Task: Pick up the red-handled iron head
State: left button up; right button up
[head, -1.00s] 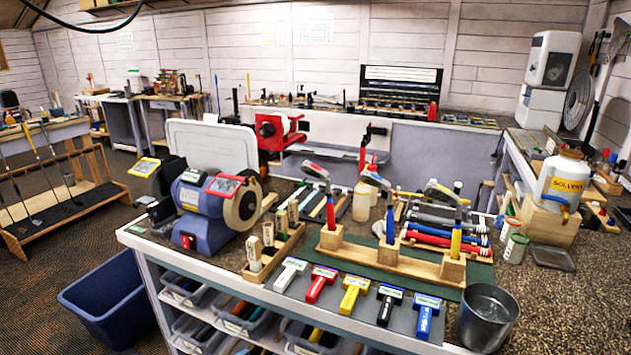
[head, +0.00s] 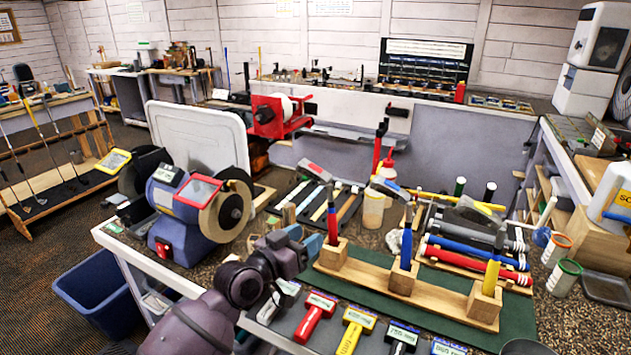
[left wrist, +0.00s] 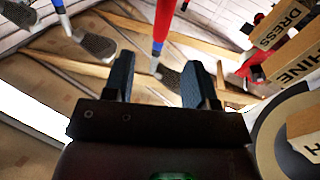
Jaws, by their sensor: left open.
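The red-handled iron head (head: 332,228) stands upright in the left block of a wooden stand (head: 365,274), with its grey head at the top. A blue-handled one (head: 406,246) stands in the middle block and a yellow-handled one (head: 491,278) in the right block. My left gripper (head: 304,240) is open and empty, just left of the red handle, with its fingers towards it. In the left wrist view a red handle (left wrist: 163,25) shows ahead between the open fingers (left wrist: 160,84); it looks ungripped. My right gripper is out of view.
A bench grinder (head: 190,208) stands left of my arm. Several coloured hammer-like tools, including a red one (head: 315,316), lie in front of the stand. Labelled blocks (left wrist: 285,45) are close on the right in the left wrist view.

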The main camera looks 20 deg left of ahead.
aim_at(329, 220)
pick_arm(q)
jog(key=x, duration=0.3)
jog(key=shift+a+f, duration=0.1)
jog(key=shift+w+d, duration=0.2)
jog(key=shift+w, duration=0.15)
jog(key=shift+w+d, duration=0.15)
jog(key=shift+w, duration=0.15)
jog(key=x, duration=0.2)
jog(key=p+x, duration=0.1)
jog(key=x, duration=0.1)
jog(key=shift+w+d+r, duration=0.1)
jog(key=shift+w+r, duration=0.1)
jog(key=shift+w, duration=0.2)
jog(key=shift+c, duration=0.8)
jog(key=c, duration=0.7)
jog(key=shift+c, duration=0.4)
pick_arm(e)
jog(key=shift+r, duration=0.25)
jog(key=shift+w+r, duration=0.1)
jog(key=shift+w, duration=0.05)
